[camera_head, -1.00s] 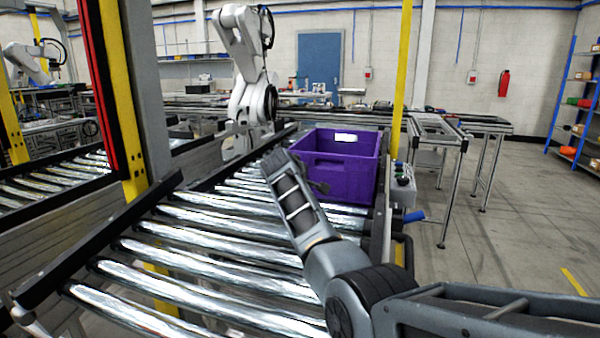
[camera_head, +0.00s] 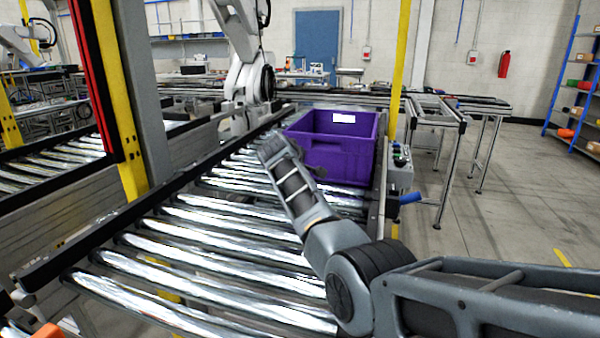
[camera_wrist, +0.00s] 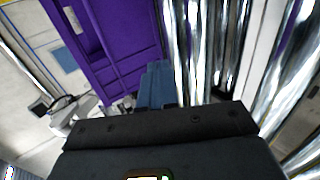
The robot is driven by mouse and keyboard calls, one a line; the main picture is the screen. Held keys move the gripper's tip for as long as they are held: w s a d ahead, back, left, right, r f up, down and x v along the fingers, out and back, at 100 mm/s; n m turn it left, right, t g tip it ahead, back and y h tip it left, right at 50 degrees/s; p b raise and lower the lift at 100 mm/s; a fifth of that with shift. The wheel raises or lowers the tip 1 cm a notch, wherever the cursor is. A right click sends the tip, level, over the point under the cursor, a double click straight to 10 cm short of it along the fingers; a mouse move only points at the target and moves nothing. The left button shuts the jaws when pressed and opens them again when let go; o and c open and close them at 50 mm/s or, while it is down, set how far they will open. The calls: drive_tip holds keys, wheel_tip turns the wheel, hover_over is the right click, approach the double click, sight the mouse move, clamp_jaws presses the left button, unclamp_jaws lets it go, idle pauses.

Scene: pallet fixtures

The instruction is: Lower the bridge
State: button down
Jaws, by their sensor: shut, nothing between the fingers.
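The roller conveyor section (camera_head: 200,240) runs from the foreground towards the back and lies low, with shiny metal rollers. I cannot tell which part of it is the bridge. A purple crate (camera_head: 345,160) stands on its far right end; its purple side also fills the upper left of the wrist view (camera_wrist: 120,50). My arm reaches over the rollers from the lower right. My gripper (camera_wrist: 155,82) is shut and empty, close to the crate and above the rollers; in the head view it is mostly hidden behind my wrist.
A control box (camera_head: 399,172) with buttons is on the conveyor's right side, with a blue handle-like part (camera_head: 411,198) below it. A yellow post (camera_head: 400,70) rises behind. A grey and yellow frame (camera_head: 125,110) stands left. Open floor (camera_head: 500,220) lies right.

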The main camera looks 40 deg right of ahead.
wheel_tip(320, 180, up, 12)
drive_tip(key=shift+w+d+r, duration=0.2)
drive_tip(key=shift+w+d, duration=0.1)
drive_tip(key=shift+d, duration=0.15)
